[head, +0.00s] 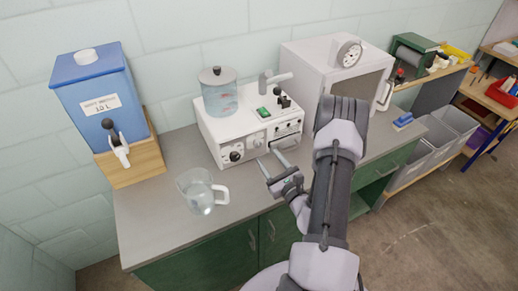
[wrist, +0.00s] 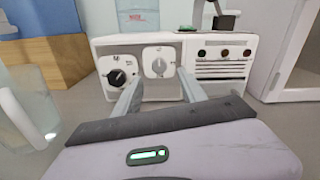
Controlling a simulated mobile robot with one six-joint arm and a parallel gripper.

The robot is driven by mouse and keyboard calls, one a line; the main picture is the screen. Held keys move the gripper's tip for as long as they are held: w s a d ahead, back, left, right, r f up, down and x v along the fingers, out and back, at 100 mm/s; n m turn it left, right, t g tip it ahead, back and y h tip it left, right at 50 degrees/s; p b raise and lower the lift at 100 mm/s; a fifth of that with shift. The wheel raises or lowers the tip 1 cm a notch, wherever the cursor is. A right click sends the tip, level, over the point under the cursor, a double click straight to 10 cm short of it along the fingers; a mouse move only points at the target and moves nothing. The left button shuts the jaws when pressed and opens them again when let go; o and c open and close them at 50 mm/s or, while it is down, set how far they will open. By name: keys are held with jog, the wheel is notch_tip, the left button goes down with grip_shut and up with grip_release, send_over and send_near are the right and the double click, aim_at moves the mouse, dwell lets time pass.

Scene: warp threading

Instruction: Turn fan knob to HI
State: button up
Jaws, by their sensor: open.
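A white machine (head: 236,128) on the counter has a front panel with knobs; it also fills the upper middle of the wrist view (wrist: 216,45). A black knob (wrist: 116,77) is at the panel's left, and a pale knob (wrist: 158,64) on a white plate is to its right. Labels are too small to read, so I cannot tell which is the fan knob. My gripper (head: 272,160) is open and empty, close in front of the panel. In the wrist view its fingers (wrist: 160,80) stand left and right of the pale knob; contact cannot be told.
A clear jug (head: 201,191) stands left of my gripper on the counter (head: 160,225). A blue water tank (head: 98,95) on a wooden stand is at the left. A white oven-like box (head: 312,75) with a dial stands to the right of the machine.

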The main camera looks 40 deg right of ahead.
aim_at(259, 146)
jog(key=x, duration=0.7)
jog(key=shift+a, duration=0.1)
jog(key=shift+s, duration=0.1)
grip_shut()
